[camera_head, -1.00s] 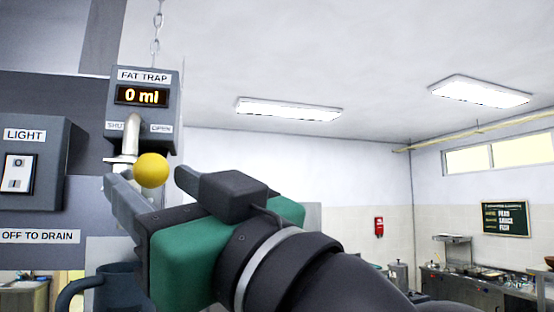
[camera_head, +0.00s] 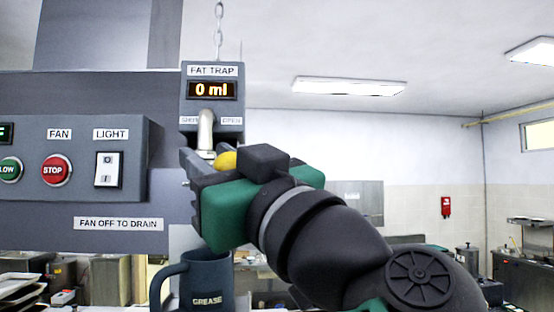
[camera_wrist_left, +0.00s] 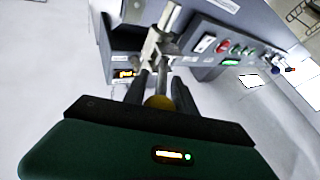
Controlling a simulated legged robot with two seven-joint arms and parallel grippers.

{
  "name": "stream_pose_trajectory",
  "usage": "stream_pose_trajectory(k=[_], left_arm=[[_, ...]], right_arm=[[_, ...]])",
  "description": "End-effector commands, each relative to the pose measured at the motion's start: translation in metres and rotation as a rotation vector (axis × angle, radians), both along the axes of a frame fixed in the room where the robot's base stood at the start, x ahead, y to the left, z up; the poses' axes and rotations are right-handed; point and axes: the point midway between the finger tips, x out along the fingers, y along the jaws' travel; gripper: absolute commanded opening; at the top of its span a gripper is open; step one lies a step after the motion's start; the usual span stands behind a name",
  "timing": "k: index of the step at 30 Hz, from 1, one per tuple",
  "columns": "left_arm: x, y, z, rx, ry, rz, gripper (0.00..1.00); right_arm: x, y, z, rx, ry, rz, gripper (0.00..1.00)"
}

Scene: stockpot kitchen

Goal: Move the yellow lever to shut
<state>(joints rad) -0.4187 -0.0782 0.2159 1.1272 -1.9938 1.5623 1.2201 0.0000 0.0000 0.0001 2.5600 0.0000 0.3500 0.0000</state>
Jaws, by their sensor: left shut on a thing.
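The yellow lever's ball knob (camera_head: 226,160) shows below the grey FAT TRAP box (camera_head: 212,72), at the end of a pale metal stem (camera_head: 205,130). The stem hangs down between the SHUT label on the left and the OPEN label on the right. My left gripper (camera_head: 224,168) is shut on the knob, and its fingers partly hide it. In the left wrist view the knob (camera_wrist_left: 160,102) sits between the two dark fingers (camera_wrist_left: 160,94). The display reads 0 ml. My right gripper is not in view.
A control panel with a STOP button (camera_head: 56,170) and a LIGHT switch (camera_head: 108,170) is left of the box. A dark GREASE mug (camera_head: 207,280) is below my gripper. A chain (camera_head: 219,20) hangs above the box. Open room lies to the right.

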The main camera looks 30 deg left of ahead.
Motion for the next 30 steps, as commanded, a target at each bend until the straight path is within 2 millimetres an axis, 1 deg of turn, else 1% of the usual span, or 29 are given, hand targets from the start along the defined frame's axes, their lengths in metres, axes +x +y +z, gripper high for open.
stream_pose_trajectory(k=[1, 2, 3, 30], left_arm=[[-0.0005, 0.0005, -0.0001, -0.001, -0.001, 0.003, 0.05], [-0.0006, 0.0004, -0.0001, -0.001, -0.001, 0.003, 0.01], [-0.0006, 0.0004, -0.0001, -0.001, -0.001, 0.003, 0.00], [-0.0001, 0.0001, -0.0003, -0.001, 0.001, 0.002, 0.00]], right_arm=[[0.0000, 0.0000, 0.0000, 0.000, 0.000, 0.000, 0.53], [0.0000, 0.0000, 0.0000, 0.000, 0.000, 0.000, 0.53], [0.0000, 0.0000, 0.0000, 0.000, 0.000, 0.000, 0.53], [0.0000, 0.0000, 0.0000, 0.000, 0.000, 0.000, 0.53]])
